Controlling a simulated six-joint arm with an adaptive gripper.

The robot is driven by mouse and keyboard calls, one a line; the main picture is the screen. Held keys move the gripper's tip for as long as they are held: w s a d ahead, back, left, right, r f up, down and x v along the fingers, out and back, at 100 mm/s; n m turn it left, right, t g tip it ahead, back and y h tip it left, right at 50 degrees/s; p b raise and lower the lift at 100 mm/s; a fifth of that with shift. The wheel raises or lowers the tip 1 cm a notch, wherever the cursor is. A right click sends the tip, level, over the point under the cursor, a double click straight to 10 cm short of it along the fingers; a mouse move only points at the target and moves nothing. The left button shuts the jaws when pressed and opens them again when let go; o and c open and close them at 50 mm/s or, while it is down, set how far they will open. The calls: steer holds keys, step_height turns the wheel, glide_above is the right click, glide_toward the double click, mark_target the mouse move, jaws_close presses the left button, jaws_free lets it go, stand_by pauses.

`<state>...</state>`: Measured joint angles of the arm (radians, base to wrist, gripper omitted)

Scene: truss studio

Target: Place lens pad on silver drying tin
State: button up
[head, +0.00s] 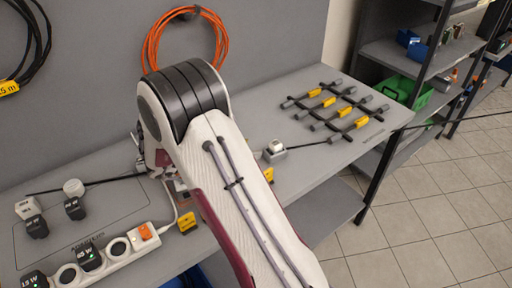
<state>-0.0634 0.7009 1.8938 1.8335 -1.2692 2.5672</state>
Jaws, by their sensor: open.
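My arm's large white and maroon link crosses the middle of the head view and covers much of the bench. My gripper (142,153) shows only as a small dark part at the link's left edge; its fingertips cannot be made out. I cannot identify the lens pad or the silver drying tin with certainty; either may be hidden behind the arm.
A white power strip (118,252) with black plugs lies front left, near a white round-topped piece (73,187). A black frame with grey and yellow pieces (334,106) lies at the bench's right. Orange cable (151,45) hangs on the wall. Shelves (395,55) stand beyond.

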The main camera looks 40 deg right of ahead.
steer(key=shift+v, duration=1.25)
